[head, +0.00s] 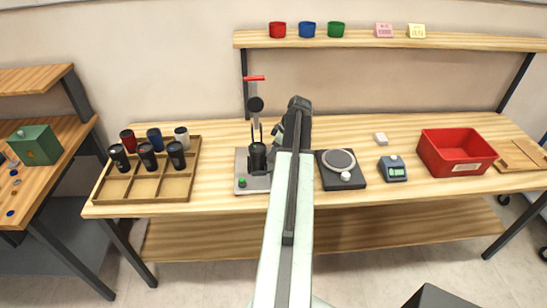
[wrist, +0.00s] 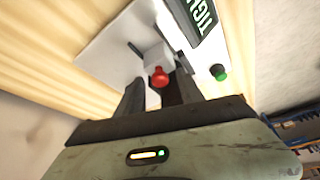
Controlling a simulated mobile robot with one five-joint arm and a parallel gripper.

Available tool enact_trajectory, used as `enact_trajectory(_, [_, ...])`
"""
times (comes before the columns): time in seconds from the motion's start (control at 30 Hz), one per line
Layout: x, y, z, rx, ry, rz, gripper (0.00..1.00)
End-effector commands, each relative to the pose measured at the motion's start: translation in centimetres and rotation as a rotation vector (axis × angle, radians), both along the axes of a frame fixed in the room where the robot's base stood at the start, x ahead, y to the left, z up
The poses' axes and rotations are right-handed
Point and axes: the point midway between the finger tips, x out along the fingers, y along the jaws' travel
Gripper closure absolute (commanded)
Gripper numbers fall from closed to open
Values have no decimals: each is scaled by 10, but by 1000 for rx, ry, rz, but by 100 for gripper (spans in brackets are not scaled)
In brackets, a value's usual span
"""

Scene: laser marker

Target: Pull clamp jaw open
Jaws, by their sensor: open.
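The laser marker (head: 254,92) stands mid-table on a grey base plate (head: 241,168), with a red-topped upright post. In the wrist view, a red knob (wrist: 159,77) sits on a pale grey block (wrist: 158,57), which seems to be the clamp jaw. My gripper (wrist: 160,80) is open, one finger on each side of the knob. I cannot tell whether the fingers touch it. In the head view my gripper (head: 277,138) is at the marker's right side, mostly hidden.
A wooden tray (head: 142,188) with several cups stands left. A round-plate device (head: 338,160), a small meter (head: 392,168) and a red bin (head: 456,152) stand right.

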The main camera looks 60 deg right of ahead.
Motion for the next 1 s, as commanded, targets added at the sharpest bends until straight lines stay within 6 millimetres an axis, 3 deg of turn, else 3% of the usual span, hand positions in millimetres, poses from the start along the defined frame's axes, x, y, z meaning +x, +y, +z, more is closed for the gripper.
enact_trajectory(0.13, [0,0,2,0,0,0,55])
enact_trajectory(0.3, [0,0,2,0,0,-1,100])
enact_trajectory(1.0, [-1,0,2,1,1,-1,100])
